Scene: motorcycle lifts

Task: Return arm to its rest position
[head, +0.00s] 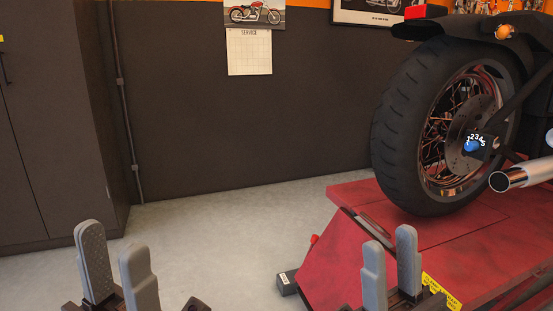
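My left gripper (116,268) is at the lower left of the head view, over the grey floor. Its two grey fingers stand upright with a gap between them and nothing in it. My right gripper (391,268) is at the lower right, in front of the red lift platform in the picture. The lower parts of both arms are cut off by the bottom edge.
A motorcycle's rear wheel (400,120) stands on the red lift (330,262) at right, with an exhaust pipe (520,178) jutting out. A blue knob with numbers (471,146) is at its hub. A dark cabinet (50,130) stands left. The grey floor (230,235) between is clear.

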